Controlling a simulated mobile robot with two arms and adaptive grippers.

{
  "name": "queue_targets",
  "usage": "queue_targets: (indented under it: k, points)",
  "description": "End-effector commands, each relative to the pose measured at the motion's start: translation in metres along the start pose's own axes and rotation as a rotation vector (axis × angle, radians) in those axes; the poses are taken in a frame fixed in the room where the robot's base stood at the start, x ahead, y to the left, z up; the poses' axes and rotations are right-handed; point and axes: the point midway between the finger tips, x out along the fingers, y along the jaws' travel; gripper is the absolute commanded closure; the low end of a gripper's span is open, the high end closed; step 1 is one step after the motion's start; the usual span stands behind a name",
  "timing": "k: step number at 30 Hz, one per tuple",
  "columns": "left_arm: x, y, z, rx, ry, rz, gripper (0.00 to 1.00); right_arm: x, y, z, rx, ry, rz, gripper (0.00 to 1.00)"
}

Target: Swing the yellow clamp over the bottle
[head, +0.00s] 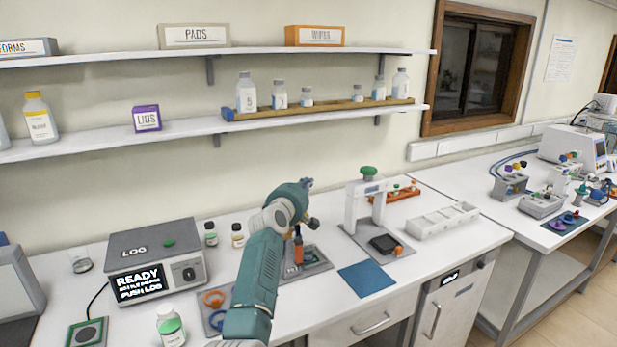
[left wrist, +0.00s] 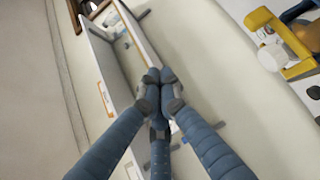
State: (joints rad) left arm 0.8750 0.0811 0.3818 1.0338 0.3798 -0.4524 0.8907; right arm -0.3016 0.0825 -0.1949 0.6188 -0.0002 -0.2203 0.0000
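A yellow part, apparently the clamp (left wrist: 284,36), shows at the top right of the left wrist view. A white round piece (left wrist: 271,57), perhaps the bottle's cap, sits beside its arm; I cannot tell whether they touch. In the head view my left arm hides the clamp. There an orange-brown upright piece (head: 298,252) stands on a grey plate (head: 318,264) just right of the arm. My left gripper (left wrist: 160,76) has its fingertips together with nothing visible between them, apart from the clamp and to its left in the wrist view. My right gripper is not in view.
The LOG device (head: 150,240) stands at the left, with a green-labelled bottle (head: 171,328) in front. A white press stand (head: 362,208) and a blue mat (head: 366,279) are at the right. Small bottles (head: 238,236) stand behind the arm. Shelves (head: 80,137) run along the wall.

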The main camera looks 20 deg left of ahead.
Motion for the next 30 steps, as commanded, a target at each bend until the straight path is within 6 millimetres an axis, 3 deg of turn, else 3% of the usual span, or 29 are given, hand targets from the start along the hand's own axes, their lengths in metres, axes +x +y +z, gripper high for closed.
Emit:
queue_targets:
  k: [2, 5, 15, 25, 28, 30]
  points:
    - [-0.007, 0.005, 0.005, 0.000, 0.000, 0.001, 1.00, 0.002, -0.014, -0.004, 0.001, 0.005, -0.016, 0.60]
    - [-0.013, 0.012, 0.008, -0.001, -0.001, 0.001, 1.00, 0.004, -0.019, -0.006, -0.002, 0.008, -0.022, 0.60]
    - [-0.019, 0.019, 0.011, 0.000, 0.001, -0.003, 1.00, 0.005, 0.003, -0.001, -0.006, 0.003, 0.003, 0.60]
    - [-0.019, 0.019, 0.011, 0.000, 0.000, -0.002, 1.00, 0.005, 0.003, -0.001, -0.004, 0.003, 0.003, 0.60]
    - [-0.022, 0.009, 0.012, 0.022, -0.003, -0.016, 1.00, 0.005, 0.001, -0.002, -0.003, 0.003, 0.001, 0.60]
    - [-0.030, -0.010, 0.015, 0.076, -0.012, -0.047, 1.00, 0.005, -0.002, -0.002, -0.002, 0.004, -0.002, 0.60]
